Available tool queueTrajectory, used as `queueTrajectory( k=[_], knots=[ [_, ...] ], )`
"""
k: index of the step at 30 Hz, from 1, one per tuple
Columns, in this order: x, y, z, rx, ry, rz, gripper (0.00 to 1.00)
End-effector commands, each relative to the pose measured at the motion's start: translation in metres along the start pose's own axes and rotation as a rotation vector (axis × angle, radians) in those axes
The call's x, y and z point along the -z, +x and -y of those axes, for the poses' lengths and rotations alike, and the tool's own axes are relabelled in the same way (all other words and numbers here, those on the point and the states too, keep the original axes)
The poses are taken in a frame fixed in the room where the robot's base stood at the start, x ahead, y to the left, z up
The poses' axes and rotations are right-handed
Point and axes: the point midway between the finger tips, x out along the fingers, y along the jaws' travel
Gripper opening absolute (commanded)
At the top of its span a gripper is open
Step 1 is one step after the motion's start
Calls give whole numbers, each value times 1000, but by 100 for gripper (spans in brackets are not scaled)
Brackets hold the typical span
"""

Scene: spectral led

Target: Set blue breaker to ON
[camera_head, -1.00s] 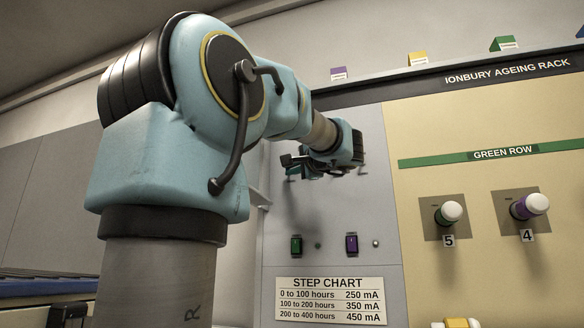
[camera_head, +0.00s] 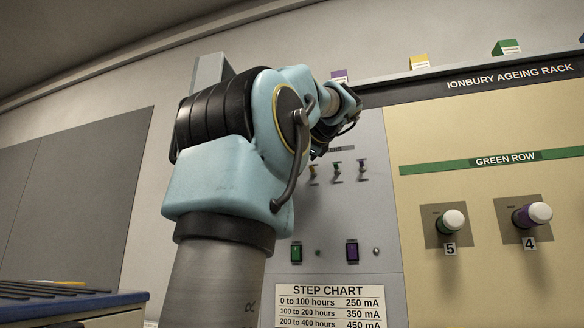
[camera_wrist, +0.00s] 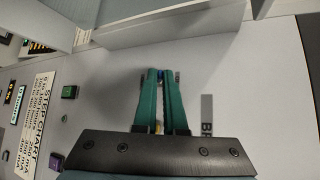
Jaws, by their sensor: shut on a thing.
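The blue breaker (camera_wrist: 160,73) shows as a small blue spot between my fingertips in the wrist view. My gripper (camera_wrist: 160,76) has its two teal fingers close together there, shut on the blue breaker's lever. A yellow breaker part (camera_wrist: 158,127) shows farther down between the fingers. My gripper (camera_head: 318,152) is mostly hidden behind my arm there. The lever's exact angle is too small to tell.
Below the breakers are a green switch (camera_head: 296,252), a purple switch (camera_head: 352,251) and a step chart (camera_head: 329,303). The cream rack panel (camera_head: 440,120) with white-capped knobs stands to the right. A ledge carries coloured blocks above.

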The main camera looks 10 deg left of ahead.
Motion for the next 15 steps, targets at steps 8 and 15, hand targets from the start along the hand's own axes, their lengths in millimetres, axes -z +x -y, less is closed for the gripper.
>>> queueTrajectory(
  k=[8, 15],
  knots=[
    [1, 0, 0, -12, 12, -1, 0],
    [0, 0, 0, -12, 11, 0, 11]
  ],
)
